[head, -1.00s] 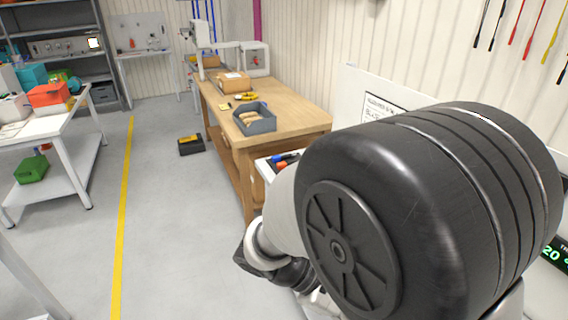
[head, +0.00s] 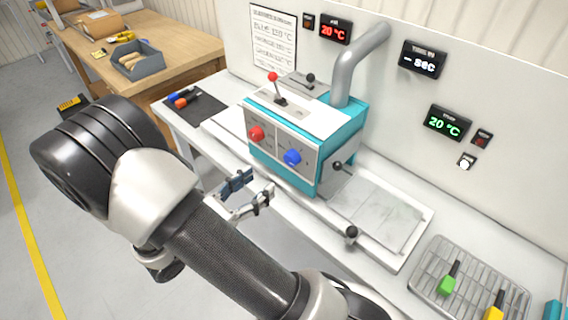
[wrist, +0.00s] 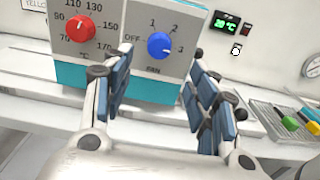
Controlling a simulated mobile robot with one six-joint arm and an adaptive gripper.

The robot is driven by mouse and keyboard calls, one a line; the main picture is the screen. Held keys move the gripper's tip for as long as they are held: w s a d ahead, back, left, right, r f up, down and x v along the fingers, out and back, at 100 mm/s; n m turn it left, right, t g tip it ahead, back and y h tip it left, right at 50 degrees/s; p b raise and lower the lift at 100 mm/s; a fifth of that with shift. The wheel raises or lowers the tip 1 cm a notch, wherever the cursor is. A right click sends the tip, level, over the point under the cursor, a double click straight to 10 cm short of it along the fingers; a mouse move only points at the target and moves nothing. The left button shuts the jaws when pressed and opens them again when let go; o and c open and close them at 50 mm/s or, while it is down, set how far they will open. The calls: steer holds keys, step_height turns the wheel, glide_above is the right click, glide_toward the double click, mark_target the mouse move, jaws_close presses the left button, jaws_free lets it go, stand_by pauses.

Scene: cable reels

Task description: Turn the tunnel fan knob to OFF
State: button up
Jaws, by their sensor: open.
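The fan knob (wrist: 160,45) is blue, on the teal and white heating machine (head: 306,150), beside a scale reading OFF, 1, 2, 3 and FAN. Its white mark points right, near 3. It also shows on the machine's front in the head view (head: 292,157). A red temperature knob (wrist: 81,29) sits to its left; it shows in the head view too (head: 256,133). My gripper (head: 250,192) is open and empty in front of the machine, apart from the knobs. In the wrist view its blue-padded fingers (wrist: 158,76) stand either side below the blue knob.
A red-tipped lever (head: 276,88) rises from the machine's top, and a duct (head: 355,65) stands behind. A black-knobbed handle (head: 352,232) is at the right front. A wire rack (head: 470,285) with coloured-handled tools lies further right. Displays hang on the back panel.

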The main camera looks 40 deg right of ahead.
mark_target(288, 160)
steer(key=d, duration=0.3)
steer(key=d+b, duration=0.1)
steer(key=d, duration=0.6)
steer(key=shift+w+d+b, duration=0.3)
steer(key=shift+w+d, duration=0.1)
steer(key=shift+c, duration=0.5)
steer(key=c, duration=1)
